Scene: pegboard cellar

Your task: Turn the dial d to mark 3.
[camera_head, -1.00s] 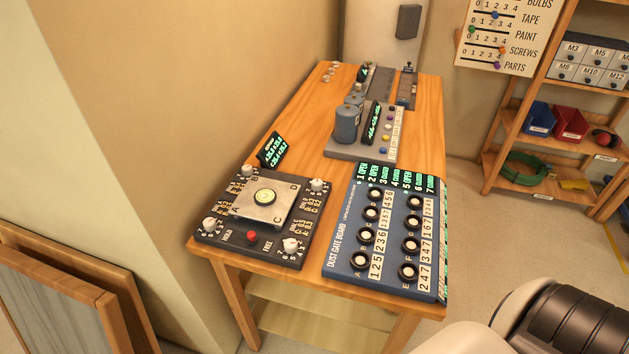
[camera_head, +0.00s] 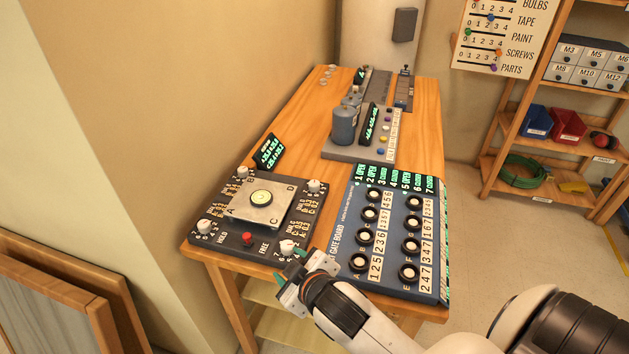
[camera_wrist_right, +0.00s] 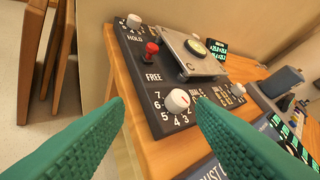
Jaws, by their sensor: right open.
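A dark dial board (camera_head: 217,238) at the table's near left has a white knob near each corner and a tilted plate (camera_head: 277,215) lettered A to D. The letter D is by the far right knob (camera_head: 315,187); this knob (camera_wrist_right: 238,89) is small in the right wrist view. The small dial labels are hard to read. My right gripper (camera_head: 290,268) is open and empty at the board's near right corner. In the right wrist view, the near knob (camera_wrist_right: 177,100), ringed by numbers, shows between its teal fingers (camera_wrist_right: 160,106), apparently beyond the tips. My left gripper is out of view.
The blue dust gate board (camera_head: 345,235) is close on the right.

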